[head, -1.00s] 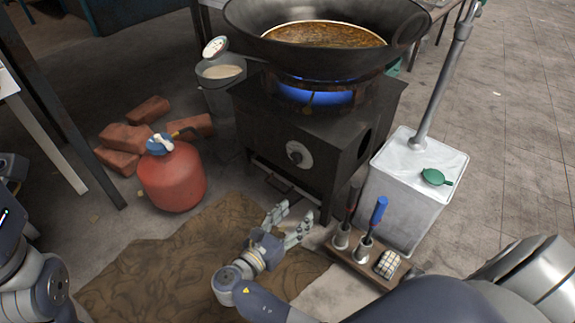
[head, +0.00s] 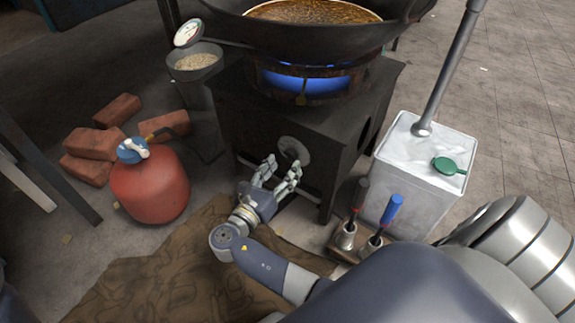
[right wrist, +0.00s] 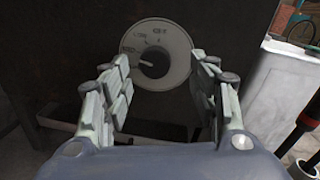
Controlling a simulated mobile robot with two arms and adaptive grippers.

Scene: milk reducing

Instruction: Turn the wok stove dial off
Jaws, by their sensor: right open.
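The wok stove (head: 270,130) is a dark box with a blue flame burning under a large wok (head: 310,35) of brown liquid. Its dial (head: 295,151) is a round grey plate with a dark knob on the front face. In the right wrist view the dial (right wrist: 158,55) shows markings, and its knob (right wrist: 152,63) lies between and beyond the fingers. My right gripper (head: 277,176) is open and empty, just in front of and below the dial, partly overlapping it. In the wrist view the fingers (right wrist: 165,90) stand on either side of the dial, with no clear contact. My left gripper is not in view.
A red gas cylinder (head: 150,187) and bricks (head: 95,143) are on the left. A white metal canister (head: 415,175) stands right of the stove, with a rack of blue- and dark-handled tools (head: 345,240) in front. A brown cloth (head: 160,280) covers the floor.

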